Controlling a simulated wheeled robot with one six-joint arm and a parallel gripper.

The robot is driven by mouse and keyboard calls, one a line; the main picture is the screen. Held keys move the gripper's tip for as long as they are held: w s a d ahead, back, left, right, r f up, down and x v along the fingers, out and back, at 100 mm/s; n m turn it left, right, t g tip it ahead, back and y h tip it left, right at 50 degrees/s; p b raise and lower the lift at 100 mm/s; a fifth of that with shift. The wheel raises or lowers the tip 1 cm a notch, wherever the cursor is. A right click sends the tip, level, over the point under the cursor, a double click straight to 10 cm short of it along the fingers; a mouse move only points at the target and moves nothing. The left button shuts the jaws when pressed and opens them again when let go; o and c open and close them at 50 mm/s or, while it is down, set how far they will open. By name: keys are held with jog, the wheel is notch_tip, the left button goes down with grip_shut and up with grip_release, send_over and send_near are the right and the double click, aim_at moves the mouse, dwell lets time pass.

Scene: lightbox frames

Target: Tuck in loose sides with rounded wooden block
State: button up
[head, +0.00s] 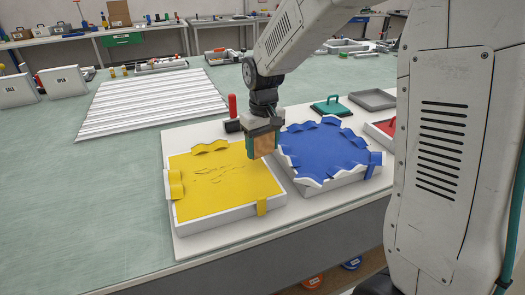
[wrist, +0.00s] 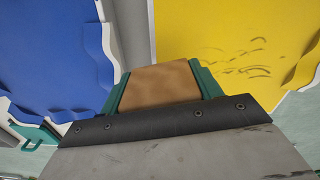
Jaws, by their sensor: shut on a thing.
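My gripper (head: 263,150) is shut on the wooden block (head: 265,142), tan between green fingers; the block also shows in the wrist view (wrist: 160,86). It hangs over the gap between two white frames, near the far right part of the yellow one. The yellow sheet (head: 222,180) lies in the left frame, with dark wrinkle marks. Loose yellow flaps stick up at its far side (head: 210,147) and left side (head: 176,185); a yellow tab (head: 262,207) hangs over the front right. The blue sheet (head: 325,147) in the right frame has wavy loose edges all around.
Both frames lie on a white board (head: 187,238) on the bench. A red-handled tool (head: 232,108) stands behind my gripper.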

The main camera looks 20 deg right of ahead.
jog(key=shift+r, duration=2.05)
